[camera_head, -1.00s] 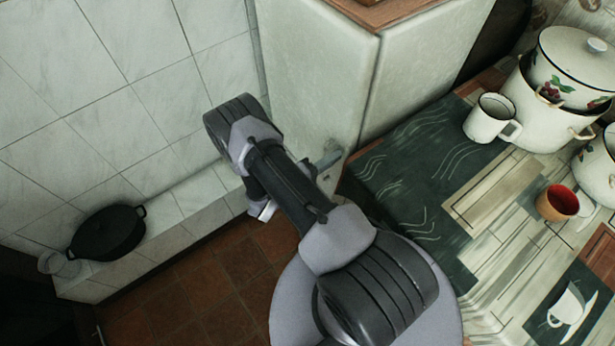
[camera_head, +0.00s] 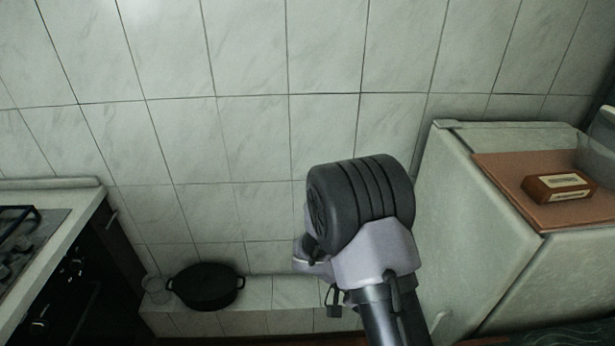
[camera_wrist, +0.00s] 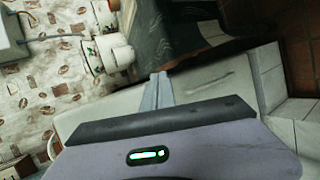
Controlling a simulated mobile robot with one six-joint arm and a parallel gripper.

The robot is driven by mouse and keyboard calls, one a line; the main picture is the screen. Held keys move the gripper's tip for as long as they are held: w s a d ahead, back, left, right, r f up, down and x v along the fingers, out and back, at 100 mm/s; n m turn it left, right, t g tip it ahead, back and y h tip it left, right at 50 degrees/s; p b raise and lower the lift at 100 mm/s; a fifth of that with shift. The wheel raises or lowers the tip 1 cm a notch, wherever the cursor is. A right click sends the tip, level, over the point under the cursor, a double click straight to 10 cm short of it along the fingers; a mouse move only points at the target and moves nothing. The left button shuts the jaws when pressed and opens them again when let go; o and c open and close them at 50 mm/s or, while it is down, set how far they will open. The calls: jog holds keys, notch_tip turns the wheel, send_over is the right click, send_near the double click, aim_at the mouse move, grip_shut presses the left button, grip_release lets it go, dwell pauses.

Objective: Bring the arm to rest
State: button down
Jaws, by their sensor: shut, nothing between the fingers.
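My gripper (camera_wrist: 158,92) shows in the wrist view, with its two grey fingers together and nothing between them. Past the fingertips are a dark table surface and a pale flat panel. In the head view my arm rises from the bottom, right of centre, in front of the tiled wall and left of the fridge-like white cabinet (camera_head: 480,220). I cannot make out the fingers there; the arm seems to hide them.
A black lidded pot (camera_head: 207,287) and a clear glass (camera_head: 157,290) stand on a tiled ledge (camera_head: 270,292). A stove (camera_head: 25,235) is at left. A small brown box (camera_head: 557,187) lies on the cabinet top. White pots (camera_wrist: 110,52) show in the wrist view.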

jog(key=s+a+r+t+y, duration=0.5)
jog(key=a+r+y, duration=0.1)
jog(key=r, duration=0.5)
jog(key=s+a+r+t+y, duration=0.5)
jog(key=s+a+r+y, duration=0.1)
jog(key=r, duration=0.5)
jog(key=shift+a+m+t+y, duration=0.3)
jog(key=shift+a+m+y, duration=0.1)
jog(key=shift+y, duration=0.3)
jog(key=shift+s, duration=0.1)
